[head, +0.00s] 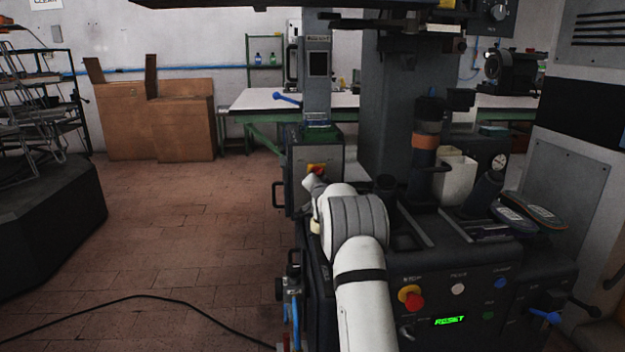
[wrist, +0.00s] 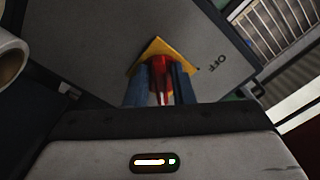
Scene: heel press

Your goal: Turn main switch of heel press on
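The main switch is a red knob (wrist: 160,72) on a yellow plate (wrist: 152,47), set on a grey panel marked "OFF" to its right in the wrist view. In the head view its red and yellow parts (head: 316,168) show on the grey box, just beyond my wrist. My gripper (wrist: 160,90) has its two blue fingers on either side of the red knob. The knob fills the space between the fingers, and they look closed on it. The plate appears tilted in the wrist view. In the head view my wrist hides the fingers.
The heel press console (head: 470,290) stands right of my arm, with a red and yellow button (head: 411,297) and a green display (head: 449,321). Shoe soles (head: 535,212) lie on its right. A black cable (head: 130,300) crosses the open floor at left.

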